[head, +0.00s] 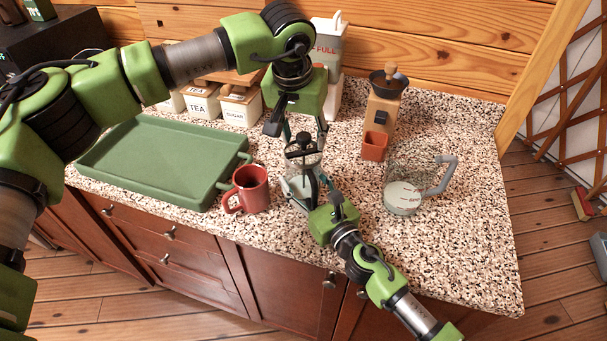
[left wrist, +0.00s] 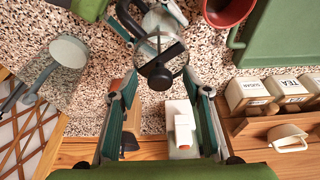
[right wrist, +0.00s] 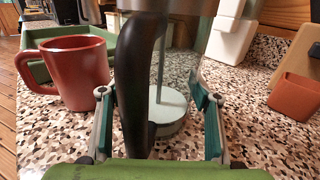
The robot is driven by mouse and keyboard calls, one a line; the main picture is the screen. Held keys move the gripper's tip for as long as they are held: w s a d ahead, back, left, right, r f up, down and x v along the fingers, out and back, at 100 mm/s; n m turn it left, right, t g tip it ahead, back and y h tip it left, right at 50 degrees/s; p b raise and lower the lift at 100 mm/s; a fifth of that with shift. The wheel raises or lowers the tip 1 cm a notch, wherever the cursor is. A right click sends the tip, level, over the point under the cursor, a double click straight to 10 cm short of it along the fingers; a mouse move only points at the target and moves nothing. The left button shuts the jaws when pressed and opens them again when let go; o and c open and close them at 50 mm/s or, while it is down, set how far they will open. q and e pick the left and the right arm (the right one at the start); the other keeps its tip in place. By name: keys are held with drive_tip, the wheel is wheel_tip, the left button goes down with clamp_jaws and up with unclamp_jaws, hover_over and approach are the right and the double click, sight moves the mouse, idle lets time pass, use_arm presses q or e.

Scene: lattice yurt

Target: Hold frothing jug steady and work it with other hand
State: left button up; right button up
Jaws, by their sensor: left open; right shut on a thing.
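The frothing jug (head: 299,190), a clear jug with a black handle and a black plunger knob (head: 303,141), stands upright on the speckled counter. My left gripper (head: 304,130) is open and points down over the knob. In the left wrist view the knob (left wrist: 158,74) lies between the open fingers (left wrist: 161,92), with a gap on both sides. My right gripper (head: 325,195) is shut on the jug's handle from the front right. The right wrist view shows the black handle (right wrist: 138,85) between the fingers (right wrist: 158,100), and a pale disc (right wrist: 168,112) low inside the glass.
A red mug (head: 252,188) stands close left of the jug, beside a green tray (head: 150,165). A wooden grinder (head: 381,115) and a glass measuring jug (head: 405,197) stand to the right. Tea and sugar canisters (head: 240,106) and a white container (head: 328,45) are behind. The counter's right front is clear.

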use_arm(q)
drive_tip(key=c, duration=0.9)
drive_tip(key=shift+r, duration=3.75)
drive_tip(key=shift+f, duration=3.65)
drive_tip(key=shift+r, duration=3.7)
drive_tip(key=shift+f, duration=0.1)
